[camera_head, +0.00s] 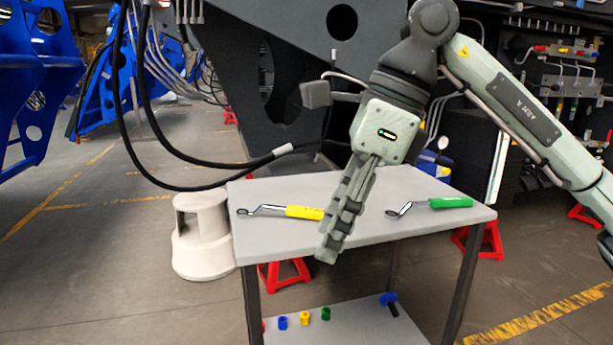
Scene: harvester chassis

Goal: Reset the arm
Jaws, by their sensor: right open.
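My right arm (525,112) comes in from the right and bends down over the table. My right gripper (328,248) points downward above the table's front edge. It is open with nothing held, though its fingers overlap from this side. My left gripper and arm are not in view. A wrench with a yellow handle (304,212) lies on the table to the left of the gripper. A wrench with a green handle (450,202) lies to its right. The gripper is apart from both tools.
The grey table (280,237) has a lower shelf (350,332) with small coloured parts. A beige step stool (200,240) stands at the left. Red stands (284,274) are on the floor. The dark chassis (235,60) is behind.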

